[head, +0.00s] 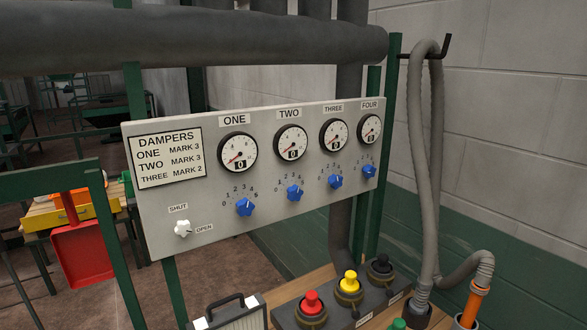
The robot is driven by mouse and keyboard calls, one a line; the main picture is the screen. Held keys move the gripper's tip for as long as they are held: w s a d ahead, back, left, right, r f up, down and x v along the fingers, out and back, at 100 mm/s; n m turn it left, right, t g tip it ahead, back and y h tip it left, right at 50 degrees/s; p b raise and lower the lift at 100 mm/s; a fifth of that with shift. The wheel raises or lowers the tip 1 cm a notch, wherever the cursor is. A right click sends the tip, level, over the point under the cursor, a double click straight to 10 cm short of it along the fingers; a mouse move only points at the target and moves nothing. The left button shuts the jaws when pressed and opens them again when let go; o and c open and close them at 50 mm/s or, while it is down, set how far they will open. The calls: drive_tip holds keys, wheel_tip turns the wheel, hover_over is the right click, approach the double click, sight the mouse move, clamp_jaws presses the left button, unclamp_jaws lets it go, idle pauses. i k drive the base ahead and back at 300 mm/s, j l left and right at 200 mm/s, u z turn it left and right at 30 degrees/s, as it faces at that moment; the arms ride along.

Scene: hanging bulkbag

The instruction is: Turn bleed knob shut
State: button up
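A white knob (183,229) sits at the lower left of the grey damper panel (290,245). A SHUT label (178,208) is above it and an OPEN label (204,228) is to its right. No label reading "bleed" is legible; this is the only knob marked shut and open. The knob is too small to tell for sure which label it points to. My gripper is not in view, and nothing touches the knob.
Blue knobs (245,207) sit below several gauges (237,152). Green posts (388,130) and a thick grey pipe (200,38) frame the panel. Below stand a handled box (232,311), red (312,304), yellow and black buttons, and a hose (425,150). Space before the white knob looks clear.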

sight(182, 229)
drive_tip(key=u, duration=1.35)
